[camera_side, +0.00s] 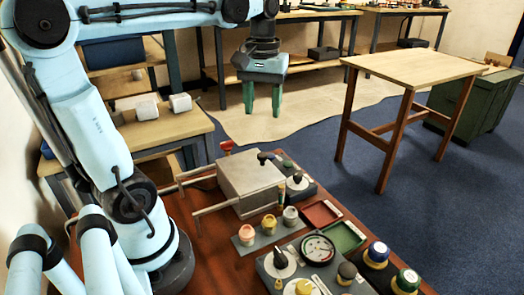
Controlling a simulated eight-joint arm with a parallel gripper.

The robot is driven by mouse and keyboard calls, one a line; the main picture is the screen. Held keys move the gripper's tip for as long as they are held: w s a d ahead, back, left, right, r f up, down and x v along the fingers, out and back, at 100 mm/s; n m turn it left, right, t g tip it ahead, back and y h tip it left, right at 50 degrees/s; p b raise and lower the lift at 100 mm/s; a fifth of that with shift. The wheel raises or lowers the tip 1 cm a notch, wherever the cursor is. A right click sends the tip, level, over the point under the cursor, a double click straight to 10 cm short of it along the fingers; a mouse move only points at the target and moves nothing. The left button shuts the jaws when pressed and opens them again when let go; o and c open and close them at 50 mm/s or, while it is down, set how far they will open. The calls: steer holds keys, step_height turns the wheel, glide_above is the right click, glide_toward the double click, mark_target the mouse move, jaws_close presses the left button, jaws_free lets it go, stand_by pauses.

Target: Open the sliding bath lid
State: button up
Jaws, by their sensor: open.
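The bath looks like the squat grey box (250,205) on the red-brown bench. A flat light-grey lid (245,172) covers its top, and no opening into the box shows. Two pale rails (213,207) stick out to the left from the box. A dark knob or handle (264,158) shows at the lid's far right edge; I cannot tell whether it is fixed to the lid. My gripper (262,112) points down with two green fingers apart and nothing between them. It appears above and beyond the box in the picture, apart from it.
Small cups (268,224) stand on a strip in front of the box. A red tray (321,214), a green tray (346,237), a dial gauge (318,248) and several knobs crowd the bench's right side. A red-topped item (227,147) stands behind the box. A wooden table (415,66) stands beyond.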

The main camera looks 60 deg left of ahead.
mark_target(262, 154)
step_height(262, 154, down, 12)
steer(key=shift+r, duration=0.1)
stand_by(0.5)
jaws_close()
stand_by(0.4)
